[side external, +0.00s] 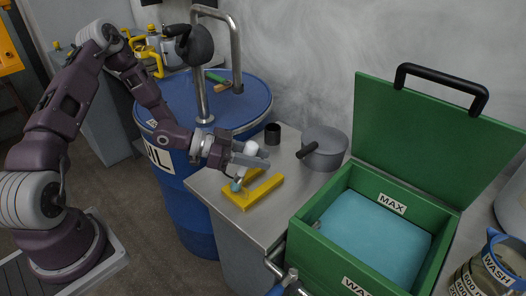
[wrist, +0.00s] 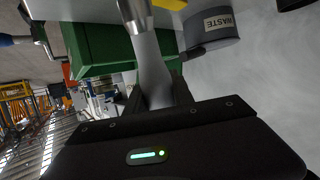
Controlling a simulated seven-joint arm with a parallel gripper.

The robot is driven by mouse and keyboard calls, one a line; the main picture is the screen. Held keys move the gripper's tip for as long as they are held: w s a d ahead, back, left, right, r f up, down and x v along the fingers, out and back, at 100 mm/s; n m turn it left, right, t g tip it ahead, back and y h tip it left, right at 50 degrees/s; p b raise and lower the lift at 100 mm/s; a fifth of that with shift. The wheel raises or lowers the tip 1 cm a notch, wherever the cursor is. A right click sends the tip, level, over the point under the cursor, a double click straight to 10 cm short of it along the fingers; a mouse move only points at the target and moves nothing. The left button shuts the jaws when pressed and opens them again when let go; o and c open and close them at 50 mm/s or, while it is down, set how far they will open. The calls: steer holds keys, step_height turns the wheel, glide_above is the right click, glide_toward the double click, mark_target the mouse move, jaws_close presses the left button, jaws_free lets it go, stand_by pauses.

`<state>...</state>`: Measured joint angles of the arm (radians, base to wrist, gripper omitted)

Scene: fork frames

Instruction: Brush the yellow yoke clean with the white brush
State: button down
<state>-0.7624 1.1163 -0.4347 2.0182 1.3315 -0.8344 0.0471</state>
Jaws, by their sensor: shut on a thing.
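The yellow yoke (side external: 262,189) lies flat on the metal bench top in the side external view, its arms spreading to the right. A yellow edge (wrist: 170,4) shows at the top of the wrist view. My gripper (side external: 247,162) is over the yoke, shut on the white brush (side external: 250,148). In the wrist view the pale brush handle (wrist: 153,75) runs between my fingers (wrist: 157,95) to a metal ferrule. The brush's bluish tip (side external: 237,185) is low at the yoke's left part; I cannot tell whether it touches. Any dirt is too small to see.
A grey pot (side external: 324,145), labelled WASTE in the wrist view (wrist: 212,27), stands behind right. A black cup (side external: 272,134) is behind. An open green tank (side external: 330,243) with blue liquid (side external: 375,237) stands at right, a blue drum (side external: 245,103) at left, a WASH jug (side external: 492,265) far right.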

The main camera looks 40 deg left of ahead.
steer(key=shift+s+r, duration=0.25)
steer(key=shift+s, duration=0.55)
step_height(320, 180, up, 7)
steer(key=d, duration=0.2)
steer(key=shift+s, duration=0.35)
stand_by(0.7)
stand_by(0.5)
